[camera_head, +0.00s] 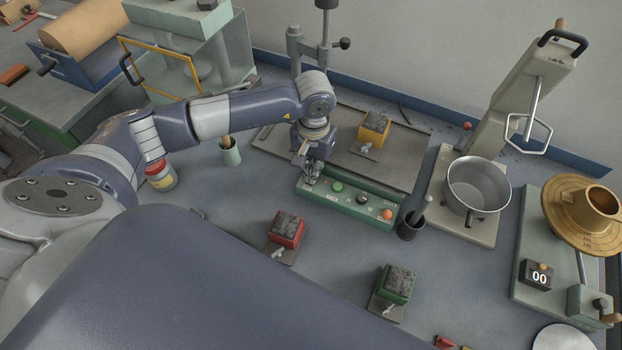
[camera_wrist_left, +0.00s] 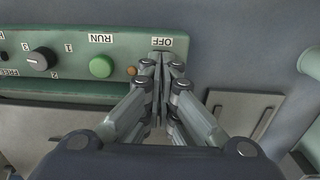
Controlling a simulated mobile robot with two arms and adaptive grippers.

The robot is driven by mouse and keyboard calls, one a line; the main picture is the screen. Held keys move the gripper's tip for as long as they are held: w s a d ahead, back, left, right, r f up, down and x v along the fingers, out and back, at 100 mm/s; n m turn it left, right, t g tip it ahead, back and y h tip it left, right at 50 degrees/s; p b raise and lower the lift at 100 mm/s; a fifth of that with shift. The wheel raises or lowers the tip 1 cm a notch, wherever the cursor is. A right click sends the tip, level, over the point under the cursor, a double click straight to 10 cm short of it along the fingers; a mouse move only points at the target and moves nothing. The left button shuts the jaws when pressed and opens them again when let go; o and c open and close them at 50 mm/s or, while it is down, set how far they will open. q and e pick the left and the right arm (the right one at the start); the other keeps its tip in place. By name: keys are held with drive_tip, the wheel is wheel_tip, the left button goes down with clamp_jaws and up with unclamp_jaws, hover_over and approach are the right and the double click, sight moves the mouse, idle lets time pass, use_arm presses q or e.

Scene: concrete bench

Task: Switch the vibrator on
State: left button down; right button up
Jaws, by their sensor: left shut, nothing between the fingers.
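The green control box (camera_head: 352,204) stands on the bench in front of a grey metal plate (camera_head: 340,122). It carries a green button (camera_head: 337,187), a dark knob (camera_head: 362,198) and an orange button (camera_head: 387,214). In the left wrist view the green button (camera_wrist_left: 101,66) has a RUN label (camera_wrist_left: 100,38); the knob (camera_wrist_left: 40,60) is beyond it. My left gripper (camera_head: 311,180) is shut and empty at the box's left end. In the wrist view its fingertips (camera_wrist_left: 160,64) cover the spot by the OFF label (camera_wrist_left: 162,42); whether they touch is unclear. My right gripper is not seen.
A yellow mould (camera_head: 374,128) sits on the plate. A dark cup (camera_head: 411,226) stands close to the box's right end. Red (camera_head: 286,230) and green (camera_head: 397,283) moulds lie in front. A metal pot (camera_head: 478,186) is at right.

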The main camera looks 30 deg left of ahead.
use_arm(q)
drive_tip(key=shift+f, duration=0.2)
drive_tip(key=shift+r, duration=0.1)
drive_tip(key=shift+r+p, duration=0.35)
drive_tip(key=shift+r, duration=0.45)
drive_tip(key=shift+r+p, duration=0.95)
drive_tip(key=shift+r, duration=1.7)
drive_tip(key=shift+s+f, duration=0.1)
